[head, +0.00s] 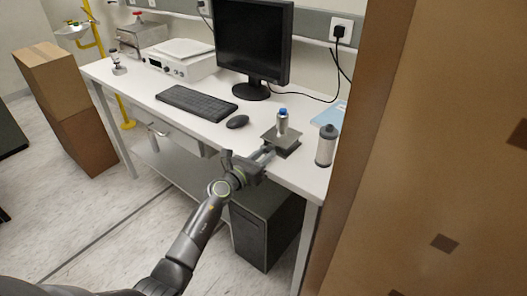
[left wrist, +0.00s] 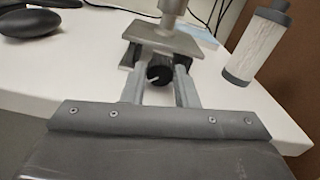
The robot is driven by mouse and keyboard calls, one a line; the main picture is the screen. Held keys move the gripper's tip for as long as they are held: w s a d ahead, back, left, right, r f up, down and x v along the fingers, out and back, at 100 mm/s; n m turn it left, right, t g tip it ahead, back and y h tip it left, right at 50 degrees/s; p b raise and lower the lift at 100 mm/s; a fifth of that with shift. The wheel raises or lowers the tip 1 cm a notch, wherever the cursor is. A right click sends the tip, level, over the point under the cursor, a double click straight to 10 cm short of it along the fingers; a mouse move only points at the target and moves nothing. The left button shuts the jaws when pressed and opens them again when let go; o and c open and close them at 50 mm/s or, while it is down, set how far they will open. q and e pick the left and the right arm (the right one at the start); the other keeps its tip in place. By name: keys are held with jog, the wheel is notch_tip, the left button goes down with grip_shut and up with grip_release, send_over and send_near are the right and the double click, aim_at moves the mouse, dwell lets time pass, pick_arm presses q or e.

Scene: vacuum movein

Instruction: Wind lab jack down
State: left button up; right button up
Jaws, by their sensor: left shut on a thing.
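The lab jack (head: 283,140) stands near the front edge of the white bench, with a small silver bottle (head: 282,122) with a blue cap upright on its top plate. In the left wrist view the jack's grey top plate (left wrist: 170,38) shows, with its dark knob (left wrist: 158,76) facing me below it. My left gripper (head: 266,153) reaches in over the bench edge. In the left wrist view its two fingers (left wrist: 160,88) stand either side of the knob and are shut on it. My right gripper is not in view.
A grey and white cylinder (head: 326,146) stands close right of the jack. A mouse (head: 237,122), keyboard (head: 197,103) and monitor (head: 253,45) are to the left and behind. A brown panel (head: 430,150) blocks the right side.

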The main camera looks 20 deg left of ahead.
pick_arm(q)
jog(key=o, duration=1)
jog(key=v, duration=1.7)
jog(key=shift+s, duration=0.2)
jog(key=shift+a, duration=0.1)
